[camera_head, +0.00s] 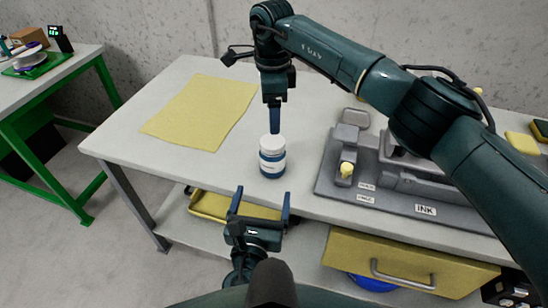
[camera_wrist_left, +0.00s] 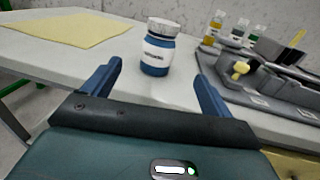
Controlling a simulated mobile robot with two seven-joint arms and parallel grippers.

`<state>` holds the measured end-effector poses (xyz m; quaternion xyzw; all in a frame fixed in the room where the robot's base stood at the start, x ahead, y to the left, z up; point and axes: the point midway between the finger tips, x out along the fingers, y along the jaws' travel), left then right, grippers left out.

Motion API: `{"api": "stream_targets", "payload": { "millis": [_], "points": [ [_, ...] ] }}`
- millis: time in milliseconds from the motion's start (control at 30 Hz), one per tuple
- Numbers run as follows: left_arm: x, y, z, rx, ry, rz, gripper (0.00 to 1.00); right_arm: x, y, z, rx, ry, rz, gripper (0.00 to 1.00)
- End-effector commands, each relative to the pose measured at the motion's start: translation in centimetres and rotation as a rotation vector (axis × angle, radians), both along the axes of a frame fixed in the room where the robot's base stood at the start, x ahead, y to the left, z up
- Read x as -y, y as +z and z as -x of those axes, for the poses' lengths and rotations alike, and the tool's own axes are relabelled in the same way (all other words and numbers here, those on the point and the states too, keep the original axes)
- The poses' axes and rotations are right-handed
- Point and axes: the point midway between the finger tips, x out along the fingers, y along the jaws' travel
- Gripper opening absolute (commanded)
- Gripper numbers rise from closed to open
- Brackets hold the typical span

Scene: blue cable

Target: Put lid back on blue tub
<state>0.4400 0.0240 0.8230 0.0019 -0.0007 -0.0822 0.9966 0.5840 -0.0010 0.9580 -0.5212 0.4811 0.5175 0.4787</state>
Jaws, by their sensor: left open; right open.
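The blue tub (camera_head: 272,167) stands upright near the front edge of the table, with a white label around it. A white lid (camera_head: 272,144) sits on its top; I cannot tell whether it is fully seated. The tub (camera_wrist_left: 156,58) and lid (camera_wrist_left: 163,27) also show in the left wrist view. My right gripper (camera_head: 274,118) points down just above or behind the lid, seen edge-on, with nothing visibly held. My left gripper (camera_head: 260,205) is open and empty in front of the table edge, its fingers pointing toward the tub and apart from it.
A yellow sheet (camera_head: 201,112) lies on the table to the left of the tub. A grey tray marked INK (camera_head: 400,205) with a yellow-knobbed fixture is at the right. A yellow drawer (camera_head: 405,268) is below the tabletop. The table between sheet and tub is clear.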

Motion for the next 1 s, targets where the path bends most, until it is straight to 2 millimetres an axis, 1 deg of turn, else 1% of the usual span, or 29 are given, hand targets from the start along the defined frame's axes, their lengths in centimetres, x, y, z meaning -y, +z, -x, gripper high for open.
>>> {"api": "stream_targets", "payload": {
  "millis": [233,367,467,800,1000],
  "points": [
    [0.0,0.0,-0.2,0.0,0.0,0.002,0.85,-0.1,-0.1,0.0,-0.001,0.0,-0.004,0.72],
    [0.2,0.0,-1.4,0.001,0.0,0.002,0.85,-0.1,-0.1,0.0,-0.001,0.0,-0.005,0.72],
    [0.5,0.1,-3.0,0.001,0.001,0.003,0.85,-0.1,-0.1,0.0,-0.001,0.0,-0.006,0.72],
    [1.6,0.1,-9.5,0.001,0.001,0.002,0.85,-0.1,-0.1,0.1,-0.001,0.0,-0.006,0.72],
    [2.0,0.0,-12.0,0.0,0.0,0.003,0.85,-0.1,-0.1,0.0,-0.001,0.0,-0.006,0.72]
  ]
}}
